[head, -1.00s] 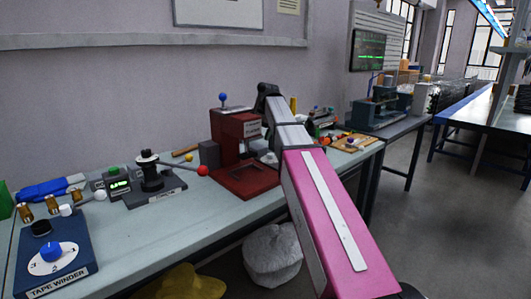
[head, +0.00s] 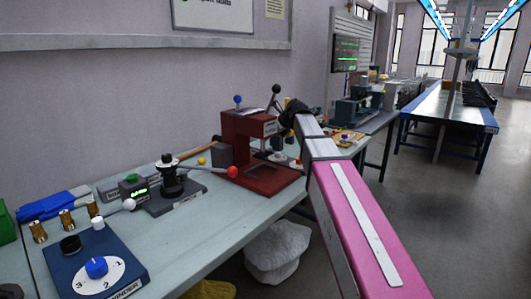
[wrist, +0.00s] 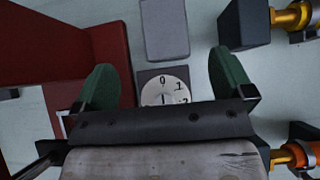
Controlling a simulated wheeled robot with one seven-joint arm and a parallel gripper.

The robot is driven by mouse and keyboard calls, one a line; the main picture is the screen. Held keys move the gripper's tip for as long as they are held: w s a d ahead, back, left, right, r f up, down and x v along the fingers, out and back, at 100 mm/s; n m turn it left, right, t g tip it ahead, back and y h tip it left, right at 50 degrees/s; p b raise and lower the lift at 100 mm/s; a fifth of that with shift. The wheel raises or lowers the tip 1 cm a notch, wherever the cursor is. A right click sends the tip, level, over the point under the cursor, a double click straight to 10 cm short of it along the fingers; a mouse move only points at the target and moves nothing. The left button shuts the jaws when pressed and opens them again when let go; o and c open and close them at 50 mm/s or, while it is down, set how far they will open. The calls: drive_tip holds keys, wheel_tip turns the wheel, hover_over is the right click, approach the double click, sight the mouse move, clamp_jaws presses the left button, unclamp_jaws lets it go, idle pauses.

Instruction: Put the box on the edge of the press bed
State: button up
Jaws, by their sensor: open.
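The red press (head: 248,140) stands on the bench in the head view. Its flat red bed (head: 262,186) reaches toward the bench's front edge. My gripper (wrist: 167,84) shows in the wrist view with two green fingers spread wide apart and nothing held between them. A plain grey box-like block (wrist: 165,28) lies beyond the fingertips, at the top middle; I cannot tell for sure that it is the box. A numbered dial (wrist: 163,92) shows between the fingers, partly hidden by my gripper. The red press fills the left of the wrist view (wrist: 50,45).
A dark block with a brass fitting (wrist: 245,22) stands at the upper right of the wrist view; an orange fitting (wrist: 297,154) is below it. In the head view, a red-knobbed lever (head: 231,172) and a tape winder (head: 95,268) stand left of the press.

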sight(261, 146)
drive_tip(key=x, duration=0.5)
drive_tip(key=shift+w+f, duration=0.15)
drive_tip(key=shift+f, duration=0.15)
drive_tip(key=x, duration=0.5)
drive_tip(key=shift+d+f, duration=0.15)
drive_tip(key=shift+f, duration=0.05)
drive_tip(key=c, duration=1.2)
drive_tip(key=shift+o, duration=0.2)
drive_tip(key=shift+r, duration=0.1)
